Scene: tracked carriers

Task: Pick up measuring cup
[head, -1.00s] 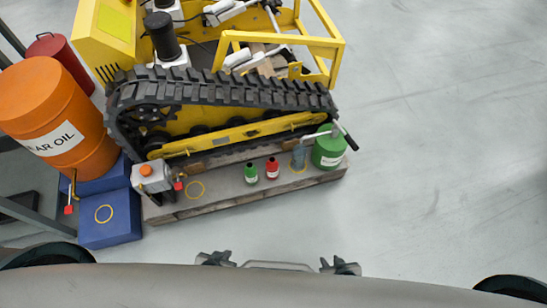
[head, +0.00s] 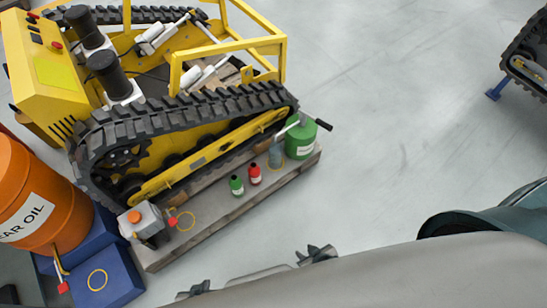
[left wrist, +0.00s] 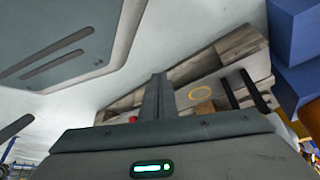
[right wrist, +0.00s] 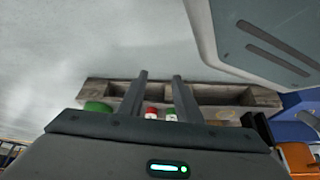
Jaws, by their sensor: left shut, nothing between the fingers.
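A small grey-blue cup-like vessel (head: 275,157), probably the measuring cup, stands on the pallet (head: 215,204) beside the large green can (head: 300,138). A grey spout or handle of the can passes close above it. I cannot make the vessel out in either wrist view. My left gripper (head: 195,290) is low in the head view, in front of the pallet and apart from everything; in the left wrist view its fingers (left wrist: 158,97) are together and empty. My right gripper (head: 317,255) is also in front of the pallet; its fingers (right wrist: 158,90) are apart with nothing held.
A green bottle (head: 236,185) and a red bottle (head: 254,174) stand left of the vessel. A grey box with an orange knob (head: 141,220) stands at the pallet's left end. The tracked carrier (head: 200,125) rises behind. An orange drum (head: 25,200) is far left.

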